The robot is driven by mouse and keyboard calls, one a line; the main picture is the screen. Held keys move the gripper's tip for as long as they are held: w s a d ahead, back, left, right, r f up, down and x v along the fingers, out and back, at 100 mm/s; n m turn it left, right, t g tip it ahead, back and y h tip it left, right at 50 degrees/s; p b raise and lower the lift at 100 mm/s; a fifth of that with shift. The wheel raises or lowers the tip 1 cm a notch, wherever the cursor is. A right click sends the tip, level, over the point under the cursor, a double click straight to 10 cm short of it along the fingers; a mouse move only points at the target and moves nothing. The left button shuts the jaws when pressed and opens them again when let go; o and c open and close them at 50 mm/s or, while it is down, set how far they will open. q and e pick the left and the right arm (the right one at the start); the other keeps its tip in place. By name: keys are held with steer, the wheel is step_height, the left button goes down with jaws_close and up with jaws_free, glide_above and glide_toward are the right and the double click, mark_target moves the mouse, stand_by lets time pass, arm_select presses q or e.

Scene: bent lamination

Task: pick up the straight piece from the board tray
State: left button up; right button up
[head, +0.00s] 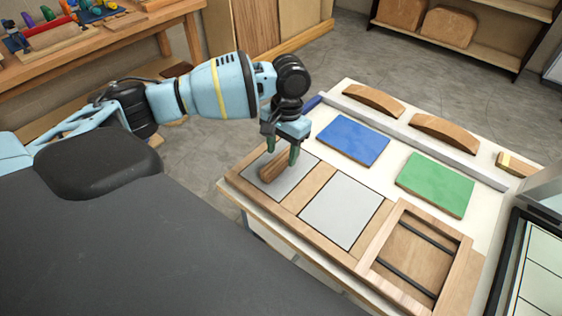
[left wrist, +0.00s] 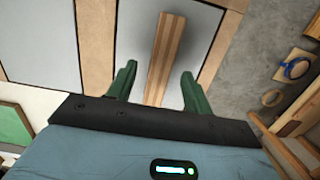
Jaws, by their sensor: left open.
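The straight piece (head: 273,166) is a short brown wooden bar with stripes along its length. It lies on the left grey panel of the wooden board tray (head: 309,187). In the left wrist view the piece (left wrist: 171,50) runs away from the gripper, its near end between the two green fingers. My left gripper (head: 282,152) is open and points down at the piece. In the left wrist view the gripper (left wrist: 157,82) shows a gap on each side of the wood. My right gripper is not in view.
A blue board (head: 352,140) and a green board (head: 436,184) lie behind the tray. Two curved wooden pieces (head: 373,100) (head: 443,135) stand beyond a grey rail. A wooden frame with dark bars (head: 415,252) is at the tray's right end. The middle grey panel (head: 342,212) is bare.

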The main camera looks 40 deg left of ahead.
arm_select(q)
steer(key=shift+s+f, duration=0.15)
steer(key=shift+f, duration=1.15)
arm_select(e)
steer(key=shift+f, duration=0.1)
arm_select(q)
steer(key=shift+c, duration=0.4)
steer(key=c, duration=1)
steer(key=shift+r, duration=0.15)
